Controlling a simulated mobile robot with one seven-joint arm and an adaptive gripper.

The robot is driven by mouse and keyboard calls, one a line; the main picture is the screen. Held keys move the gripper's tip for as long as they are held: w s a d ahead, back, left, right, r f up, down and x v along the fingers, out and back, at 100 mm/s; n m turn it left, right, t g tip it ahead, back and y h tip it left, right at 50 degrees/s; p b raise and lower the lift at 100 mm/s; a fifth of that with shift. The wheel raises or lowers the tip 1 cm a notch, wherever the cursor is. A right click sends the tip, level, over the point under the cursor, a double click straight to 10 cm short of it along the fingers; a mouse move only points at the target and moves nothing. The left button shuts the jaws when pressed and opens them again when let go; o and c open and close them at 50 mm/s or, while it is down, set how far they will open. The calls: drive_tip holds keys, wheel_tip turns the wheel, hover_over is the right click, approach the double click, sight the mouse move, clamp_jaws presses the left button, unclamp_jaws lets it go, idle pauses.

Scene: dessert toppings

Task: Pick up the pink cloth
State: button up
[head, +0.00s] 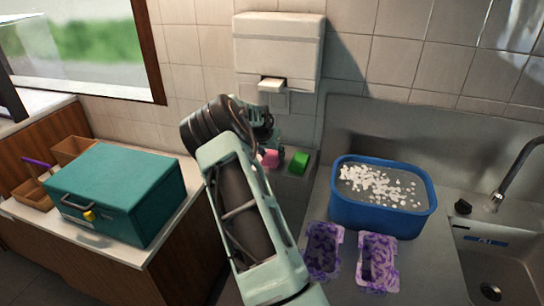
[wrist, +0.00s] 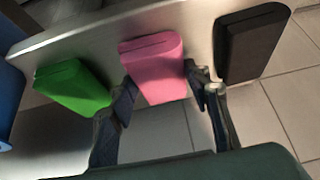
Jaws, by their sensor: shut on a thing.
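The pink cloth (wrist: 154,68) is a folded pad lying on a narrow metal ledge, with its near end sticking out over the edge. In the wrist view my gripper (wrist: 160,92) has one finger on each side of that near end and is shut on it. In the head view my gripper (head: 268,140) is at the ledge below the wall dispenser. The pink cloth (head: 270,158) shows there only in part, beside my gripper; my arm hides the rest.
A green cloth (wrist: 72,86) lies left of the pink one and a black cloth (wrist: 250,42) right of it, both close by. A blue tub (head: 382,222) with white bits, two purple patterned things (head: 377,262) and a teal box (head: 120,190) stand nearby. The tiled wall is close behind.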

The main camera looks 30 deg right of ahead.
drive_tip(key=shift+r+b, duration=0.3)
drive_tip(key=shift+r, duration=0.35)
drive_tip(key=s+r+b, duration=0.4)
drive_tip(key=s+r, duration=0.7)
drive_tip(key=s, duration=0.3)
drive_tip(key=shift+a+r, duration=0.3)
drive_tip(key=shift+a, duration=0.1)
